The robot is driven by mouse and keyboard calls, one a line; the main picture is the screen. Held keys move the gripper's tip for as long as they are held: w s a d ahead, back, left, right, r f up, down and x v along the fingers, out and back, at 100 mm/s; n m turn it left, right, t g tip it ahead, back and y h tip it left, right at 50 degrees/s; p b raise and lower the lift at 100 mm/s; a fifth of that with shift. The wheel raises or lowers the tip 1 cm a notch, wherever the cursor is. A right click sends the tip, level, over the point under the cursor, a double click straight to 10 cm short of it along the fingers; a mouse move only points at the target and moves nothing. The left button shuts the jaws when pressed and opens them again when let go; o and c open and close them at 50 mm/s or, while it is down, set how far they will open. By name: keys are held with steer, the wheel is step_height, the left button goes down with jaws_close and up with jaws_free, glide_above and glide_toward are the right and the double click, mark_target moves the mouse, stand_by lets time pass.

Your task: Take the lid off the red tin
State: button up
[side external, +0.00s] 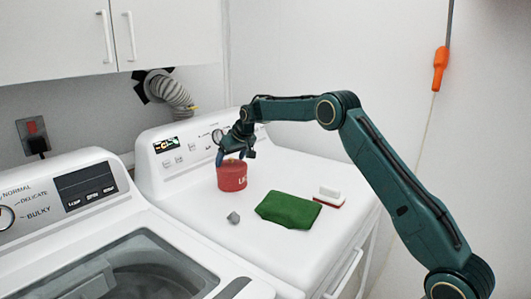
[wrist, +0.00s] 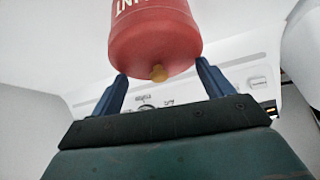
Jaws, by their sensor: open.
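The red tin (side external: 232,178) stands upright on the white dryer top, near the control panel, with white lettering on its side. In the wrist view the tin (wrist: 155,22) fills the upper middle. The lid looks seated on the tin. My gripper (side external: 235,157) is at the top of the tin, pointing down. In the wrist view my gripper (wrist: 161,68) is open, with one blue finger on each side of the lid and knob. I cannot tell whether either finger touches the lid.
A green folded cloth (side external: 289,210), a white and red brush (side external: 329,197) and a small grey lump (side external: 234,217) lie in front of the tin. The control panel (side external: 190,150) rises close behind. A washer (side external: 100,240) stands at left.

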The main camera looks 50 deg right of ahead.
steer(key=shift+s+f, duration=0.1)
steer(key=shift+f, duration=0.15)
steer(key=c, duration=1.1)
steer(key=shift+f, duration=0.2)
jaws_close()
steer(key=shift+a, duration=0.15)
steer(key=shift+r, duration=0.45)
step_height(320, 180, up, 10)
steer(key=shift+f, duration=0.1)
